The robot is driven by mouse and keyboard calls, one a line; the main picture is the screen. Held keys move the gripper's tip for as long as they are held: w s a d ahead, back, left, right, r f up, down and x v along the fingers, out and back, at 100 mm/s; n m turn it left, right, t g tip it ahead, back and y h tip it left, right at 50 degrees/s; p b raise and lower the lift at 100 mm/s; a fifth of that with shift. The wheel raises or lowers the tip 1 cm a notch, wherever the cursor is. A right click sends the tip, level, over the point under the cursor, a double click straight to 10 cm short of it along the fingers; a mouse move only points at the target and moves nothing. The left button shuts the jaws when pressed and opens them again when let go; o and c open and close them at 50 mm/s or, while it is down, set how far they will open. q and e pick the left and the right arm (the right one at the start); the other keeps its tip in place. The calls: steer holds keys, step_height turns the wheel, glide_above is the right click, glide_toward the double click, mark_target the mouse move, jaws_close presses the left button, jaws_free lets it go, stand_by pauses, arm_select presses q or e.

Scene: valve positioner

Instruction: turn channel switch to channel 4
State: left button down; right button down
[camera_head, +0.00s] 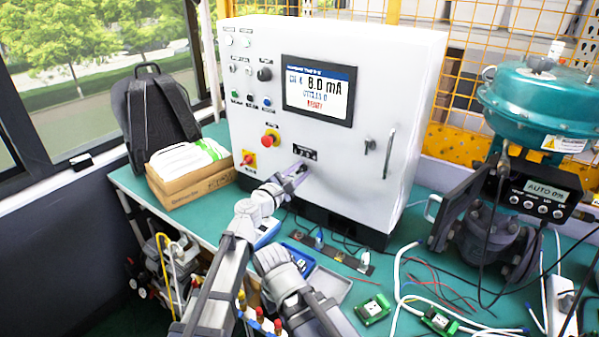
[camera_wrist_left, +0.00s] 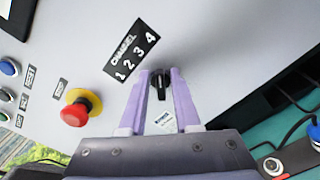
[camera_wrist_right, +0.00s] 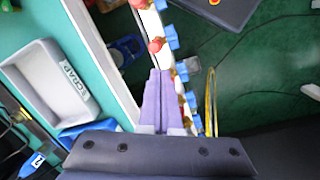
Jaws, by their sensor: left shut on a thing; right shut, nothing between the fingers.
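The control cabinet (camera_head: 362,163) stands on the green table. Its channel label (camera_head: 305,152), marked 1 to 4, also shows in the left wrist view (camera_wrist_left: 132,57). Below the label, the black channel switch knob (camera_wrist_left: 160,84) sits between the purple fingertips of my left gripper (camera_head: 299,168), which is shut on it. I cannot tell which number the knob points to. The cabinet screen (camera_head: 319,90) reads 8.0 mA; its smaller text is hard to read. My right gripper (camera_wrist_right: 157,75) is shut and empty, pointing down by the table's edge.
A red emergency button (camera_wrist_left: 75,114) sits left of the switch. A grey scrap tray (camera_wrist_right: 50,85), cables and green circuit boards (camera_head: 372,307) lie on the table. A teal valve actuator (camera_head: 540,95) stands at the right, and a cardboard box (camera_head: 192,188) at the left.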

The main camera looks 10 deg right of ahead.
stand_by(0.3)
arm_select(q)
steer(key=c, duration=0.9)
jaws_free()
steer(key=shift+s, duration=0.1)
steer(key=v, duration=0.7)
steer(key=shift+s+a, duration=0.25)
steer(key=shift+a, duration=0.05)
